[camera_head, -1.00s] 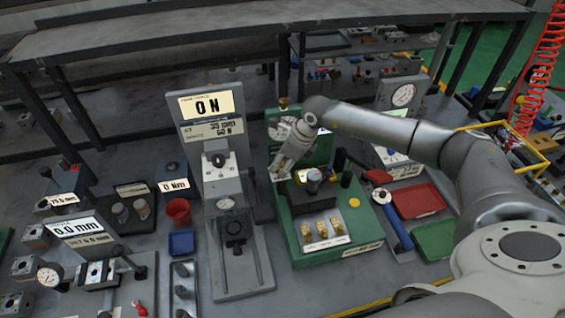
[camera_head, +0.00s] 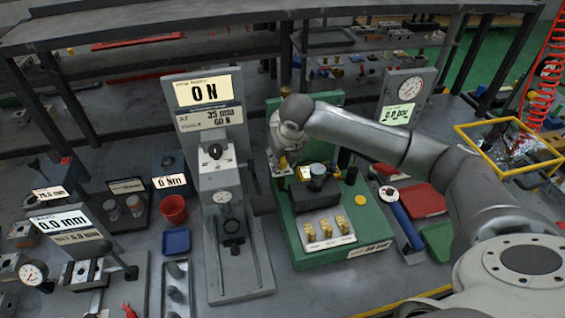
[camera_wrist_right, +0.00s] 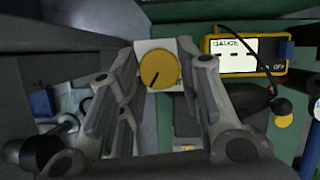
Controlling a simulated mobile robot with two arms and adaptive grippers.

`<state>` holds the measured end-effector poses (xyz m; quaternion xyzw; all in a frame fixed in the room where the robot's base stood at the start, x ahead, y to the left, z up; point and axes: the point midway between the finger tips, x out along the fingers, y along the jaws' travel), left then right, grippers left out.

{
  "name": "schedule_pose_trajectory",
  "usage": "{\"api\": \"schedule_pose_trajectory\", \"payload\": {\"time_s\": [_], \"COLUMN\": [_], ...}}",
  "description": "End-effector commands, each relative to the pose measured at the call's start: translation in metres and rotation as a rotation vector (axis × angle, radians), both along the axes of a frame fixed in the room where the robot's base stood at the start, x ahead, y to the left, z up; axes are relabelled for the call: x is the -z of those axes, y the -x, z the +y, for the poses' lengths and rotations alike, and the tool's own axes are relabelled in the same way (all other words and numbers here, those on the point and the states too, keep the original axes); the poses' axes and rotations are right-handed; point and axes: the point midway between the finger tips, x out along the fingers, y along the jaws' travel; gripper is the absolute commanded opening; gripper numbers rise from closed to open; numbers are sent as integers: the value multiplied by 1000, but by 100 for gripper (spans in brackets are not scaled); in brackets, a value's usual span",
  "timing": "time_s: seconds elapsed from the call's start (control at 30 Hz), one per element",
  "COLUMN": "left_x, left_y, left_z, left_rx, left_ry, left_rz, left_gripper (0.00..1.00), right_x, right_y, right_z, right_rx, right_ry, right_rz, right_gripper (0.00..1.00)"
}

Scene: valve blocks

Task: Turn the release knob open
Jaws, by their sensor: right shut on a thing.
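The release knob (camera_wrist_right: 158,72) is a round yellow dial with a dark pointer line, on a pale plate in the right wrist view. Its pointer slants toward the lower left. My right gripper (camera_wrist_right: 164,68) has one finger on each side of the knob and is shut on it. In the head view my right gripper (camera_head: 283,168) reaches down at the left side of the green fixture (camera_head: 357,233). The knob is not clear there, behind the gripper. My left gripper is not in view.
A gauge with a yellow case (camera_wrist_right: 245,55) and a black cable sits close right of the gripper. The grey force stand (camera_head: 255,275) stands close left of the fixture. Several brass pieces (camera_head: 326,230) stand at its front. A red tray (camera_head: 423,200) lies to the right.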

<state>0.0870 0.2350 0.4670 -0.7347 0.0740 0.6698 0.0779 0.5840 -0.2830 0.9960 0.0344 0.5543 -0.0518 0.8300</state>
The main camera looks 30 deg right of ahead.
Motion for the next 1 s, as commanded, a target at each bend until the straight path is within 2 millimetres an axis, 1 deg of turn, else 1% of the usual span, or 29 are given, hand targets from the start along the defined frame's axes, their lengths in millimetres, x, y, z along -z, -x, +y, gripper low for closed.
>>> {"api": "schedule_pose_trajectory", "payload": {"time_s": [0.03, 0.2, 0.73, 0.77, 0.9, 1.0], "left_x": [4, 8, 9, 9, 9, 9], "left_y": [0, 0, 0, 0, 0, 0], "left_z": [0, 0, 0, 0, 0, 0], "left_rx": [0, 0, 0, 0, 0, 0], "left_ry": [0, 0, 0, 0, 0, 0], "left_rz": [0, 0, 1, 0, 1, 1], "left_gripper": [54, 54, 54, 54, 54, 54], "right_x": [1, 0, -1, -1, -1, -1], "right_y": [-1, -1, -1, -1, -1, 0], "right_z": [0, 1, 1, 1, 1, 1], "right_rx": [19, 63, 84, 84, 83, 83], "right_ry": [-1, -1, -1, 0, -1, -1], "right_rz": [-3, -2, -2, -2, -1, 0], "right_gripper": [9, 9, 9, 37, 54, 54]}}
